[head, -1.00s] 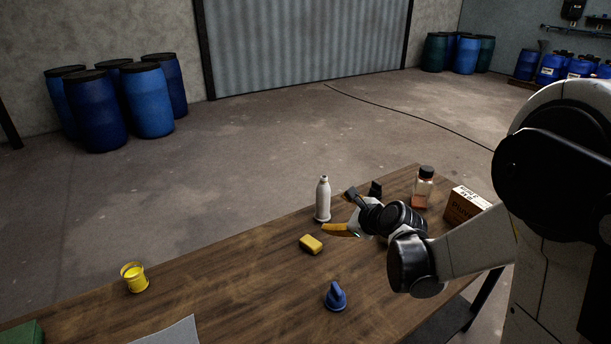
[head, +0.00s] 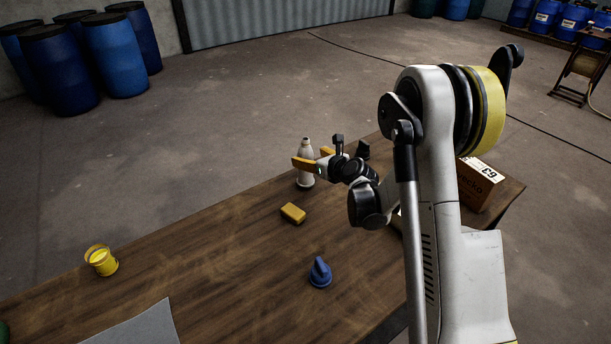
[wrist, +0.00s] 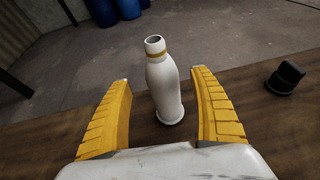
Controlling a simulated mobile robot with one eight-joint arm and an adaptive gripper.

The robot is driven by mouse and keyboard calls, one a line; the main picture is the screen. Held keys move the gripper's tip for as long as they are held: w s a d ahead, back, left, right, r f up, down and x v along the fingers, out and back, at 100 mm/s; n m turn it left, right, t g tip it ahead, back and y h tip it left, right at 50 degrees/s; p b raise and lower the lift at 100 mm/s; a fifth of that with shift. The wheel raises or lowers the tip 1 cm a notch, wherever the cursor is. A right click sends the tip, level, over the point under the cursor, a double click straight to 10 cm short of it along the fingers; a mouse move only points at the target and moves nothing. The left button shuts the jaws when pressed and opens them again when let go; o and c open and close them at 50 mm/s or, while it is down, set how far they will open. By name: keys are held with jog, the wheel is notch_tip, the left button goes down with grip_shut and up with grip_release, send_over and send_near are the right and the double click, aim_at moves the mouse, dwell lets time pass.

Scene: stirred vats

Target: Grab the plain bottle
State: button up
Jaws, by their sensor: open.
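The plain bottle (head: 306,172) is white and unlabelled, and it stands upright near the far edge of the wooden table. In the wrist view the bottle (wrist: 164,85) shows a narrow open neck with a yellowish ring below the mouth. My gripper (head: 312,160) is open, with its orange fingers at the bottle. In the wrist view the fingers of my gripper (wrist: 163,100) lie to either side of the bottle, with a gap on each side. The fingers hide part of the bottle in the head view.
On the table (head: 215,255) are a yellow sponge (head: 293,213), a blue knob-like object (head: 320,272), a yellow cup (head: 101,260) and a cardboard box (head: 479,183). A black object (wrist: 285,78) stands right of the bottle. Blue barrels (head: 62,68) stand on the floor behind.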

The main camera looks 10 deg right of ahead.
jog(key=x, duration=0.2)
jog(key=b+x, duration=0.1)
jog(key=x, duration=0.1)
jog(key=shift+d+f, duration=0.15)
jog(key=shift+f, duration=0.2)
jog(key=c, duration=1.5)
jog(key=shift+r, duration=0.1)
jog(key=shift+c, duration=0.2)
